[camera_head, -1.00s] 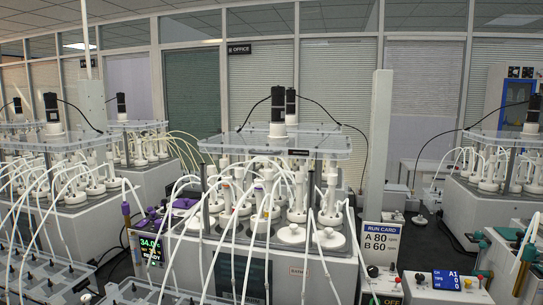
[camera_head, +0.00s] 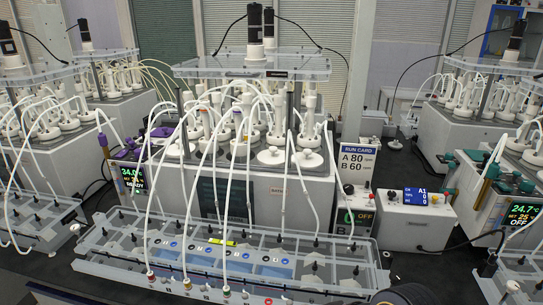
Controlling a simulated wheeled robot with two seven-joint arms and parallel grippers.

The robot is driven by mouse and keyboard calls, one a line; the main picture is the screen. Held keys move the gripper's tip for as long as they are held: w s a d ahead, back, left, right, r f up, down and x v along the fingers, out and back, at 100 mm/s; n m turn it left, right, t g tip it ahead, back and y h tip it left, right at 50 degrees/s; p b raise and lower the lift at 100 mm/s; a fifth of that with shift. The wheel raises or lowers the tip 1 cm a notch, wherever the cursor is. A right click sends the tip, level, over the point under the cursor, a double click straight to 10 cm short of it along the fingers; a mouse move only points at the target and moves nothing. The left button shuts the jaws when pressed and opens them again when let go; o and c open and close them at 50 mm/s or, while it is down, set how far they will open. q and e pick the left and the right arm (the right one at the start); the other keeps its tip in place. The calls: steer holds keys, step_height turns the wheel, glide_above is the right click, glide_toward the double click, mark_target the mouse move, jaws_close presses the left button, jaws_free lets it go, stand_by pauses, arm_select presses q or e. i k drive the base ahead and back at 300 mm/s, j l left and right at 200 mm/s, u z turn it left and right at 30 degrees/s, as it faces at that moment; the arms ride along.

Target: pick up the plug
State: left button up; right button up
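I cannot tell for certain which thing is the plug. Two white round caps with knobs, the left cap (camera_head: 271,156) and the right cap (camera_head: 308,159), lie on the front right of the middle reactor bath's top. Purple stopper-like pieces (camera_head: 160,132) lie on its left side. Several white tubes run down to the front rack (camera_head: 110,268), where their ends have coloured tips, one of them red (camera_head: 150,275). Neither gripper can be made out. A dark rounded shape at the bottom edge, right of the middle, is too cut off to identify.
A run card (camera_head: 358,164) reads A 80, B 60. Other reactor units stand left and right.

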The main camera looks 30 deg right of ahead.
mark_target(273, 157)
steer(key=i+j+z, duration=0.25)
steer(key=i+j, duration=0.5)
